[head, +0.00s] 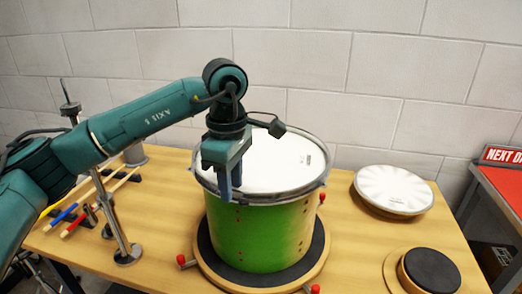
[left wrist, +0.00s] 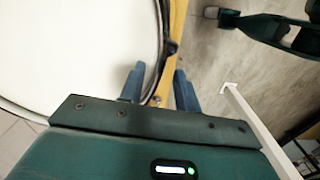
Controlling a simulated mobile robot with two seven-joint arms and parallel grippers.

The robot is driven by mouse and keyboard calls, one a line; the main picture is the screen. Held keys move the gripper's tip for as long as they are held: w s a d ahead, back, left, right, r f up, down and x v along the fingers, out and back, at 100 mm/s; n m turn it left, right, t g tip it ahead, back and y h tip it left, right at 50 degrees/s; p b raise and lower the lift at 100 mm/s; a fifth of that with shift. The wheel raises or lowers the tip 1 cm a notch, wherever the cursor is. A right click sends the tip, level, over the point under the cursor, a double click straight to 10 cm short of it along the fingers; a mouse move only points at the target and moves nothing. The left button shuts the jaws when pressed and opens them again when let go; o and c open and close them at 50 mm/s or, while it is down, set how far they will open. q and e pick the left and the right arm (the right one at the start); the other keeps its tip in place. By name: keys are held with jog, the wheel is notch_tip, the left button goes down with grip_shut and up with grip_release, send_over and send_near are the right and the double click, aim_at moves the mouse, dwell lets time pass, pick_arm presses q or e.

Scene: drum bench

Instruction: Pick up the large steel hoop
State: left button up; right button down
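A green drum (head: 262,238) stands on a round dark pad with a wooden rim. The large steel hoop (head: 318,183) sits around the top edge of the drum, about the white drumhead (head: 285,165). My left gripper (head: 230,188) points down at the front-left part of the hoop and hides a piece of it. In the left wrist view its two blue fingers (left wrist: 158,88) are apart, with the drum's edge near the gap. I see nothing held between them. Contact with the hoop cannot be told. My right gripper is not seen.
A white round drumhead (head: 393,190) lies on the wooden bench (head: 349,240) at the right. A small dark round pad (head: 431,270) is in front of it. A metal stand (head: 117,220) and several coloured-handled sticks are at the left. A block wall is behind.

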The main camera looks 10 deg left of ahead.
pick_arm(q)
jog(key=shift+f, duration=0.3)
jog(key=shift+c, duration=0.4)
grip_shut()
jog(key=shift+r, duration=0.1)
